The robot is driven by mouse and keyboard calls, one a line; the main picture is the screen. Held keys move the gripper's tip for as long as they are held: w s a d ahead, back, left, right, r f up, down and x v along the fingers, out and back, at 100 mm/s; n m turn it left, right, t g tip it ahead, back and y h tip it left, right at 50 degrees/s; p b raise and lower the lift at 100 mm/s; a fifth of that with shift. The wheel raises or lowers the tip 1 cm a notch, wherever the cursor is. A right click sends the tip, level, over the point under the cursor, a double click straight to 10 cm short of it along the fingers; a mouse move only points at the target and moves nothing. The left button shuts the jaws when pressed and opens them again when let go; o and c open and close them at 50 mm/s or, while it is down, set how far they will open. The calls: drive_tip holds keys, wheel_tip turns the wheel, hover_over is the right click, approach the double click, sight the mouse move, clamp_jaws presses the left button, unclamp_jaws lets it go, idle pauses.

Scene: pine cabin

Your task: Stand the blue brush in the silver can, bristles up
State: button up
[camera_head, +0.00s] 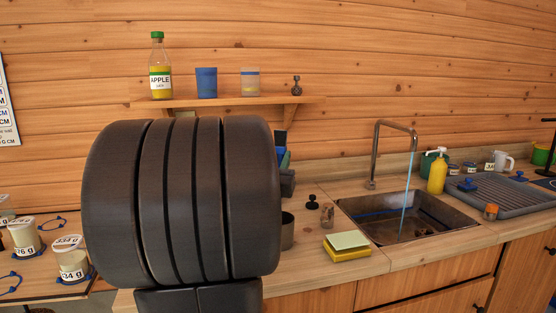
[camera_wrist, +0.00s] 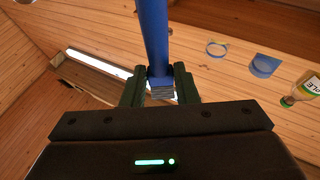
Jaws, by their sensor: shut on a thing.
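My gripper (camera_wrist: 160,88) is shut on the blue brush (camera_wrist: 154,38). In the wrist view its blue shaft runs up out of the picture from between the green fingers, and a grey, ridged piece shows at the jaws. The bristles cannot be made out. In the head view my dark arm hides most of the gripper; a green and dark part of it (camera_head: 286,163) shows at the arm's right edge. A grey metal can (camera_head: 287,231), apparently the silver can, stands on the counter below, partly hidden by my arm. Its inside cannot be seen.
A sink (camera_head: 405,216) with running water lies to the right. A yellow sponge with a green pad (camera_head: 347,245), a black stopper (camera_head: 312,202) and a small brown jar (camera_head: 327,214) stand near the can. A shelf (camera_head: 225,103) with a bottle and cups hangs above.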

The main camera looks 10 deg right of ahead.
wheel_tip(320, 180, down, 12)
drive_tip(key=b, duration=1)
drive_tip(key=shift+r, duration=0.25)
drive_tip(key=o, duration=1.1)
drive_tip(key=shift+r, duration=0.1)
wheel_tip(320, 180, up, 10)
drive_tip(key=p, duration=0.3)
wheel_tip(320, 180, down, 6)
drive_tip(key=shift+f+p, duration=0.15)
drive_tip(key=shift+p, duration=0.35)
idle(0.4)
